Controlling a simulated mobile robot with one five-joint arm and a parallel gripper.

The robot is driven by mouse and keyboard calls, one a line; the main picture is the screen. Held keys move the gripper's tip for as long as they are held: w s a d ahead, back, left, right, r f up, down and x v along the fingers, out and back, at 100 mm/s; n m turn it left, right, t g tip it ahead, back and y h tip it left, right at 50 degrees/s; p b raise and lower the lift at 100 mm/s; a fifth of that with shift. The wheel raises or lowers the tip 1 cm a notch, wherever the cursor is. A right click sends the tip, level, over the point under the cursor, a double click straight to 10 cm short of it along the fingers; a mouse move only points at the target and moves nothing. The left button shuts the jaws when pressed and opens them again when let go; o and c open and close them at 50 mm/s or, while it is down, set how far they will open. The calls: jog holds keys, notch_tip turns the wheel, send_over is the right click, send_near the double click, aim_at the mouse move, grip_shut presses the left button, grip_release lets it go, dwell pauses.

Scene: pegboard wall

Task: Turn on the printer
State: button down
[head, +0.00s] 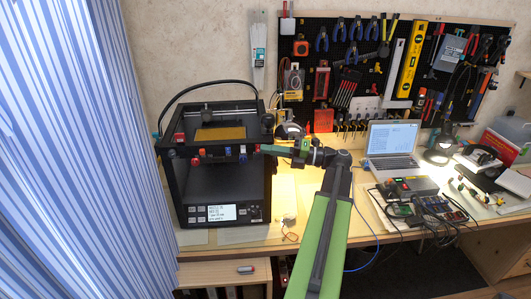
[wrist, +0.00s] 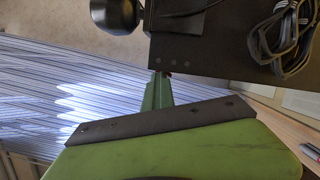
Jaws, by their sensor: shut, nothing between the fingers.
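The printer (head: 182,180) is a black box-framed machine at the left end of the desk in the head view. Its front display (head: 221,213) is lit white with dark text too small to read, with small buttons beside it. My gripper (head: 263,149) is shut and empty. It points left at the printer's upper right front corner; whether it touches is not clear. In the wrist view my gripper (wrist: 162,78) reaches to the edge of a dark panel (wrist: 200,52), which appears to be part of the printer. The printer's power switch cannot be made out.
A coiled dark cable (wrist: 283,40) hangs against the panel in the wrist view. A striped curtain (head: 80,150) stands close left of the printer. A laptop (head: 392,144), a lamp (head: 440,150) and electronics (head: 440,208) occupy the desk's right. A pegboard (head: 350,60) of tools is behind.

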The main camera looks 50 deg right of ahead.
jog(key=s+a, duration=0.3)
jog(key=a, duration=0.1)
jog(key=d+r+v, duration=0.1)
jog(key=v, duration=0.9)
